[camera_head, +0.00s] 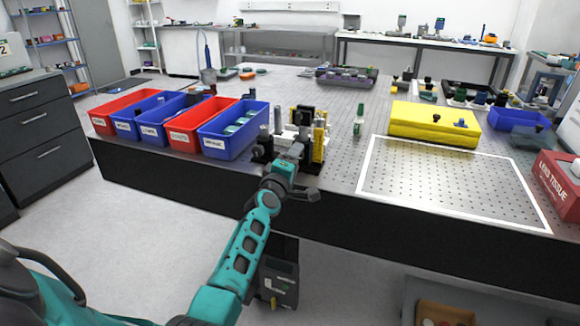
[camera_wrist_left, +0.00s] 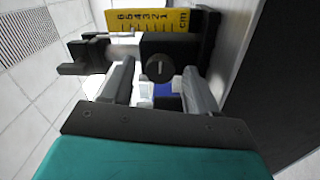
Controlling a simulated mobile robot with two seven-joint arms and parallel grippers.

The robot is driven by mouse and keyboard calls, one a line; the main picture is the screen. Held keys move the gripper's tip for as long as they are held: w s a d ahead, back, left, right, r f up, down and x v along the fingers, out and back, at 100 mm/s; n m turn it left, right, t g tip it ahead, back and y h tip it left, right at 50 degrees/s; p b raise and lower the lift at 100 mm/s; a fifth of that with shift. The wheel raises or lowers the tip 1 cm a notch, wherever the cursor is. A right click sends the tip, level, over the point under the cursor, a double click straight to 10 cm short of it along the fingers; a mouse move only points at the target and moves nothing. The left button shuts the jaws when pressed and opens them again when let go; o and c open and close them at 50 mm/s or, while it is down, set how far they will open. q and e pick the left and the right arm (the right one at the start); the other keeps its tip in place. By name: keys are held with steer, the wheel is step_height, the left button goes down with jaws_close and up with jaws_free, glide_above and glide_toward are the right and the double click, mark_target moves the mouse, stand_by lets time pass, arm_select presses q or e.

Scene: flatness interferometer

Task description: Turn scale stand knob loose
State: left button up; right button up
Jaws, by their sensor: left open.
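The scale stand shows in the left wrist view as a black clamp block (camera_wrist_left: 185,48) with a yellow centimetre scale (camera_wrist_left: 150,19) behind it. A round dark knob with a slot (camera_wrist_left: 159,68) faces the camera on the block. My left gripper (camera_wrist_left: 158,76) is open, with one finger on each side of the knob; whether either finger touches it I cannot tell. In the head view, my left gripper (camera_head: 291,152) is at the table's front edge, by a cluster of black and yellow fixtures (camera_head: 318,135), and partly hides it. My right gripper is not in view.
Red and blue labelled bins, among them a blue bin (camera_head: 233,130), stand left of the gripper. A white-outlined area (camera_head: 450,180) of the perforated table (camera_head: 340,98) is clear.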

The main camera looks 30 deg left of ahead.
arm_select(q)
steer(key=p+v, duration=0.1)
steer(key=v, duration=1.1)
steer(key=shift+s, duration=0.35)
steer(key=shift+d, duration=0.15)
steer(key=s+d+f+m+g+h, duration=0.6)
steer(key=s+d+f+m+g, duration=0.1)
steer(key=s+d+f+m, duration=1.2)
steer(key=shift+s+m, duration=0.7)
steer(key=shift+m, duration=0.4)
